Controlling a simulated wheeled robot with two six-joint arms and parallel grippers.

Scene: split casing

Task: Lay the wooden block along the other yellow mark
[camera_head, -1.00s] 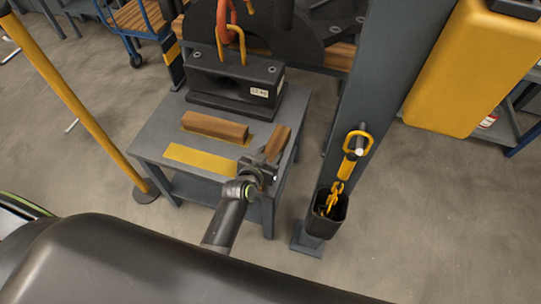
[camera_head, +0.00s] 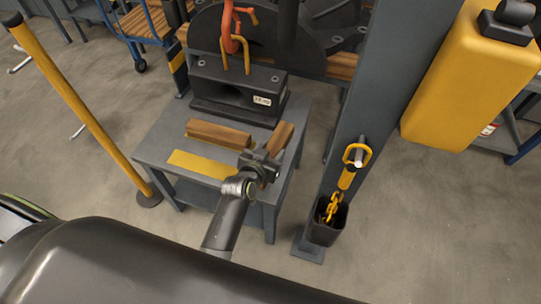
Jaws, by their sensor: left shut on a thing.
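One wooden block (camera_head: 218,134) lies along a yellow mark on the small grey table (camera_head: 157,147), in front of the black weight. The other yellow mark (camera_head: 202,164) is a bare strip nearer to me, with nothing on it. My left gripper (camera_head: 268,160) is at the right side of the table, to the right of the bare mark. It is shut on a second wooden block (camera_head: 280,137), which points away from me, across the direction of the marks. Whether this block touches the table cannot be told. The fingertips are partly hidden. My right gripper is not in view.
A black weight (camera_head: 235,92) with an orange hook and yellow shackle stands at the table's back. A grey post (camera_head: 362,100) with a chain and black bin (camera_head: 326,220) rises to the right. A yellow pole (camera_head: 85,110) stands left. A yellow case (camera_head: 470,75) is at upper right.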

